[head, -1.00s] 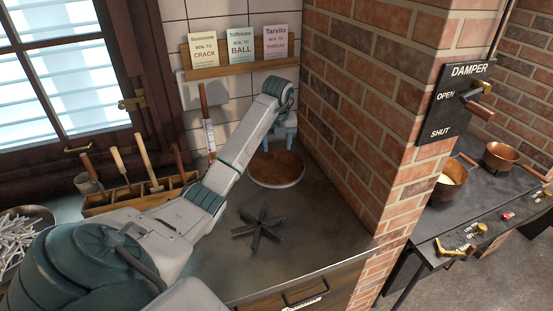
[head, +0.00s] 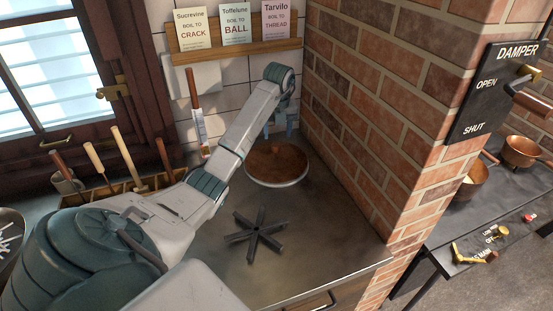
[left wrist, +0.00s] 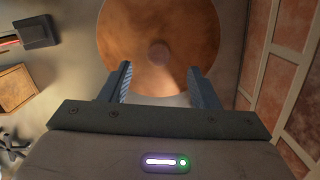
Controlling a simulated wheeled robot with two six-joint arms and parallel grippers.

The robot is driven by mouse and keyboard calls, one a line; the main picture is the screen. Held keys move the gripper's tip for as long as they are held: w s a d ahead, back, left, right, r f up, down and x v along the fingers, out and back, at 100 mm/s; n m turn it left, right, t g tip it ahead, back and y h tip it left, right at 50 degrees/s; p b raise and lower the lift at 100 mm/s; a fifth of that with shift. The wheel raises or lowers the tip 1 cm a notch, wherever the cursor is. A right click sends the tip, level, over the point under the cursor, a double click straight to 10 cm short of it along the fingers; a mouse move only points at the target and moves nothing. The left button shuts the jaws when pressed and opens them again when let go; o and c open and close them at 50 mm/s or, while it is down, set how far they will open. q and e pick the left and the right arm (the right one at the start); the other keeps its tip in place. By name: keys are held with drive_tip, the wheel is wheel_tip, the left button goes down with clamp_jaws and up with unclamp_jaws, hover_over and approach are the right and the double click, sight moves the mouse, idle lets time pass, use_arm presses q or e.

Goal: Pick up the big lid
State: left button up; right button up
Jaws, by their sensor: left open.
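The big lid (head: 262,169) is a round brown disc with a pale rim and a small knob (head: 285,150) in its middle. It lies at the back of the metal counter, beside the brick wall. My left gripper (head: 279,128) is over the lid's far part, its fingers open and empty. In the left wrist view the lid (left wrist: 130,30) fills the top middle. Its knob (left wrist: 159,53) shows between and beyond the two open fingers (left wrist: 160,80). I cannot tell the gap between fingertips and knob. My right gripper is not in view.
A dark star-shaped trivet (head: 257,234) lies on the counter in front of the lid. The brick wall (head: 370,120) stands close on the right. A wooden tool rack (head: 95,194) is at the left. Bare counter (head: 320,235) lies right of the trivet.

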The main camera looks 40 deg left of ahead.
sight(277, 145)
use_arm(q)
drive_tip(key=shift+w+a+f, duration=0.1)
drive_tip(key=shift+f, duration=0.4)
drive_tip(key=shift+a+f+p, duration=0.1)
drive_tip(key=shift+f+p, duration=0.65)
drive_tip(key=shift+p, duration=0.25)
wheel_tip(277, 145, down, 3)
drive_tip(key=shift+a+p, duration=0.1)
drive_tip(key=shift+p, duration=0.4)
drive_tip(key=shift+f, duration=0.2)
drive_tip(key=shift+r, duration=0.1)
clamp_jaws()
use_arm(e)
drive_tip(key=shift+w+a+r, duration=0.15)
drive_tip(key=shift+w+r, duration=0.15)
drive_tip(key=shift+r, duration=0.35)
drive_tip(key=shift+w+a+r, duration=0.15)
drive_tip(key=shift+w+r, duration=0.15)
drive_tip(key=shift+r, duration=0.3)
